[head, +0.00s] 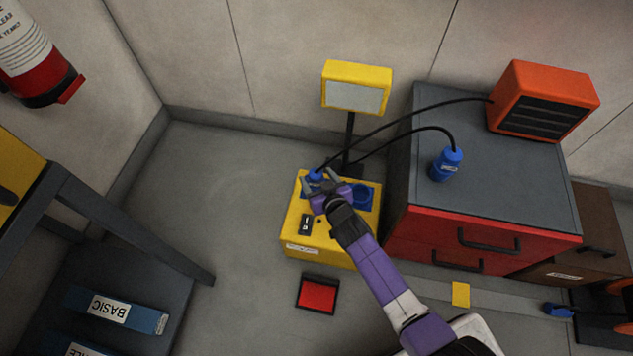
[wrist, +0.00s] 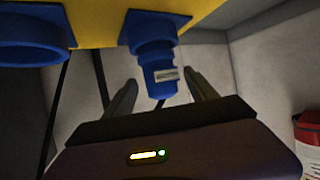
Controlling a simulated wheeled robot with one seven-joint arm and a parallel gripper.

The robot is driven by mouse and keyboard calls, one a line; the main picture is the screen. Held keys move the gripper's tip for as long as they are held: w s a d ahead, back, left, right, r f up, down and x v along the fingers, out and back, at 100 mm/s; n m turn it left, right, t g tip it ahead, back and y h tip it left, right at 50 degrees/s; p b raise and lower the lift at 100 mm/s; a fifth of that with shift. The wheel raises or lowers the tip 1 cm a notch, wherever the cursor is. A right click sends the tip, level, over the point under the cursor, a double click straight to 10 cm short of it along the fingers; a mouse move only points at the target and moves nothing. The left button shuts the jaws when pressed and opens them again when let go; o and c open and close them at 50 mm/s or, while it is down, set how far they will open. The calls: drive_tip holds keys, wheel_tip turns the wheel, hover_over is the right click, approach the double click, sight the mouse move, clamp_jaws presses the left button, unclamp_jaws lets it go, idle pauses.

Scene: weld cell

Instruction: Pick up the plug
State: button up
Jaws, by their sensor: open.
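A blue plug (head: 316,174) with a black cable sits in the left socket of a yellow box (head: 345,236). In the wrist view the plug (wrist: 159,76) has a white label and joins a blue socket (wrist: 150,25). My gripper (head: 322,185) is open at this plug. In the wrist view the plug shows between the two fingers of my gripper (wrist: 161,92); I cannot tell if they touch it. A second blue plug (head: 447,164) with a white label stands on the grey cabinet top (head: 500,205), away from my gripper.
The box's right socket (head: 361,194) appears empty; a socket also shows in the wrist view (wrist: 35,35). A yellow lamp (head: 356,88) on a black post rises behind the box. An orange heater (head: 541,101) stands on the cabinet. Cables arch between them. A red pad (head: 317,294) lies on the floor.

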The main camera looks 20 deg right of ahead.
drive_tip(key=shift+w+f, duration=0.35)
drive_tip(key=shift+w, duration=0.3)
clamp_jaws()
drive_tip(key=shift+r, duration=0.15)
wheel_tip(320, 180, up, 20)
drive_tip(key=p, duration=1.1)
